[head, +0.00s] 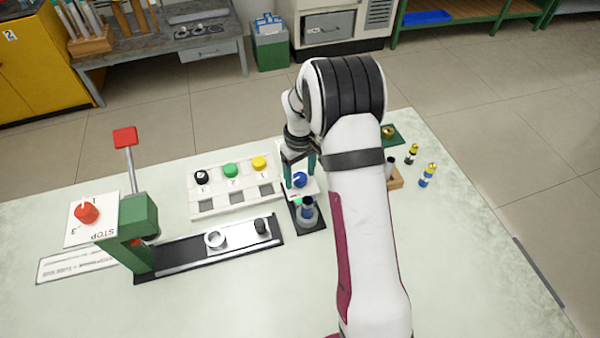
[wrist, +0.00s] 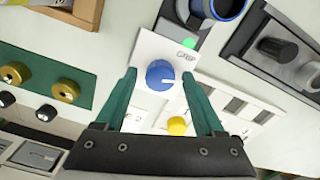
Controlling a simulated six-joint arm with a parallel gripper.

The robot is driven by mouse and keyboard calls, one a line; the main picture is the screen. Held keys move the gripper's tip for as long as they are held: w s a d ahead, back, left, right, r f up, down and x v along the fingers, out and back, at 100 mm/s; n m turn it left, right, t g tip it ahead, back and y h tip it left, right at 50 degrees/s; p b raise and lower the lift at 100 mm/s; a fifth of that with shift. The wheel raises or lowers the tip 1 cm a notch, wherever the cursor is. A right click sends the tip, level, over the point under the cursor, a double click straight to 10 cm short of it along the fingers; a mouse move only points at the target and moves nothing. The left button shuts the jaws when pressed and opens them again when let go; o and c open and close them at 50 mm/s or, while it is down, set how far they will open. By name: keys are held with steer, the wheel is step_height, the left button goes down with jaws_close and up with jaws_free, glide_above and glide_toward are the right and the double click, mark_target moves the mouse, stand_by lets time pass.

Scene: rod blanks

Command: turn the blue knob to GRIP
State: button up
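The blue knob (head: 300,181) is on a small white panel in the head view, just below my gripper (head: 299,165). In the wrist view the blue knob (wrist: 160,75) sits between the two green fingers of my gripper (wrist: 159,76). The fingers are open, with white panel (wrist: 150,47) visible on both sides of the knob. A short white mark on the knob points to the right in the wrist view. The word GRIP (wrist: 186,54) is printed above and right of the knob there. How high the fingertips are above the panel is hard to tell.
A dark fixture holding a blue-grey cylinder (head: 307,208) is beside the panel, with a lit green lamp (head: 298,201). A button board (head: 208,205) and a black rail (head: 190,253) lie left. A red knob (head: 86,212) and red-handled lever (head: 125,137) stand further left.

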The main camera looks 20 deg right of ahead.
mark_target(300, 176)
step_height(300, 176, up, 16)
stand_by(0.5)
steer(key=shift+f, duration=0.1)
steer(key=s+a+r+m, duration=0.2)
steer(key=s, duration=0.4)
steer(key=s+a+r+m, duration=0.1)
steer(key=s+a+r, duration=0.15)
steer(key=s, duration=0.35)
steer(key=s+a+f+m+y, duration=0.1)
steer(key=s+a+m, duration=0.1)
steer(key=s, duration=0.7)
steer(key=s+a+f+m, duration=0.2)
steer(key=s+m, duration=0.2)
steer(key=s, duration=0.6)
steer(key=shift+s+y, duration=0.15)
steer(key=shift+y, duration=0.25)
